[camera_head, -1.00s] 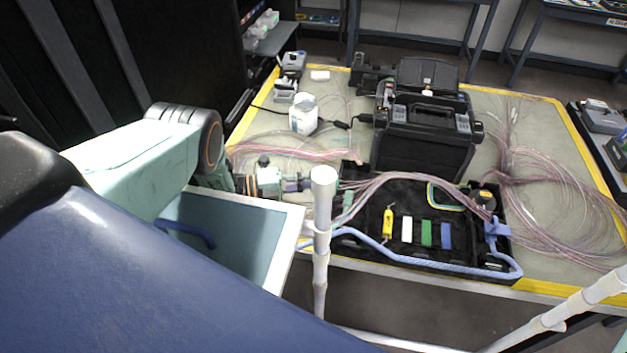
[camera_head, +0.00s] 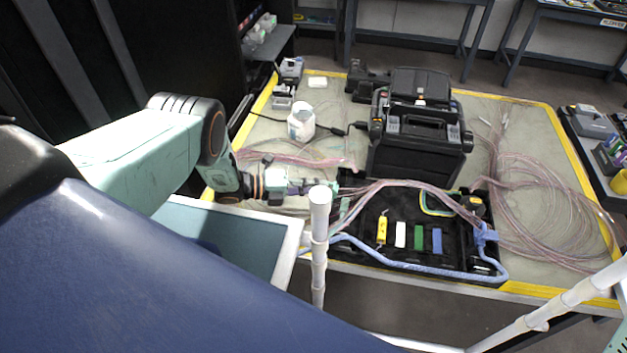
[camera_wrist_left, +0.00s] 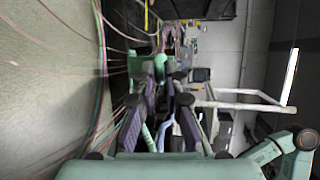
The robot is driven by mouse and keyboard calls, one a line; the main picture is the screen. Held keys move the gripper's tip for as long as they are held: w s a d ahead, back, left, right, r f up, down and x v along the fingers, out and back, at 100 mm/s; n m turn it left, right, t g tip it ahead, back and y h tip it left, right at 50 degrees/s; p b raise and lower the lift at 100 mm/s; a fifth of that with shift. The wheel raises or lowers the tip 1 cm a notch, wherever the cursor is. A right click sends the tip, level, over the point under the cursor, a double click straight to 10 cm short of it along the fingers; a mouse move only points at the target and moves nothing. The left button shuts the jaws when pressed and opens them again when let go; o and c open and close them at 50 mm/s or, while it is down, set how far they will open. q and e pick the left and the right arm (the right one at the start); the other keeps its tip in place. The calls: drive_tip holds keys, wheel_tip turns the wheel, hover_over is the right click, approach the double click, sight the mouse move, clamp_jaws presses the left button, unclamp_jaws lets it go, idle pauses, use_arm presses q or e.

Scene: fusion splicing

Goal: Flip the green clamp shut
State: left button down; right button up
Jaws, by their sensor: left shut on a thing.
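My left gripper (camera_head: 318,187) reaches in from the left to the left end of the open black case (camera_head: 455,248) on the table. In the left wrist view its two purple-grey fingers (camera_wrist_left: 168,80) come close together at the tips. A small green piece (camera_wrist_left: 160,67), which looks like the green clamp, sits at those tips, and the fingers are shut on it. In the head view a green piece (camera_head: 345,205) shows just past the fingers, small and partly hidden by cables. I cannot tell whether the clamp is flipped shut. My right gripper is not in view.
A black splicer box (camera_head: 418,145) stands behind the case. Yellow, white, green and blue blocks (camera_head: 419,237) sit in the case. Pinkish fibre cables (camera_head: 530,190) cover the right of the table. A white bottle (camera_head: 301,123) stands at left. A white post (camera_head: 319,240) rises in front.

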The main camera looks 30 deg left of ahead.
use_arm(q)
drive_tip(key=shift+s+d+r+g+y+p, duration=0.1)
drive_tip(key=shift+d+r+g+y+p, duration=0.2)
drive_tip(key=shift+p, duration=0.45)
drive_tip(key=shift+f+y+p, duration=0.15)
drive_tip(key=shift+y+p, duration=0.25)
drive_tip(key=shift+p, duration=0.05)
drive_tip(key=shift+f, duration=0.1)
drive_tip(key=c, duration=1.7)
unclamp_jaws()
drive_tip(key=shift+c, duration=0.2)
drive_tip(key=shift+o, duration=1.4)
drive_tip(key=v, duration=1.2)
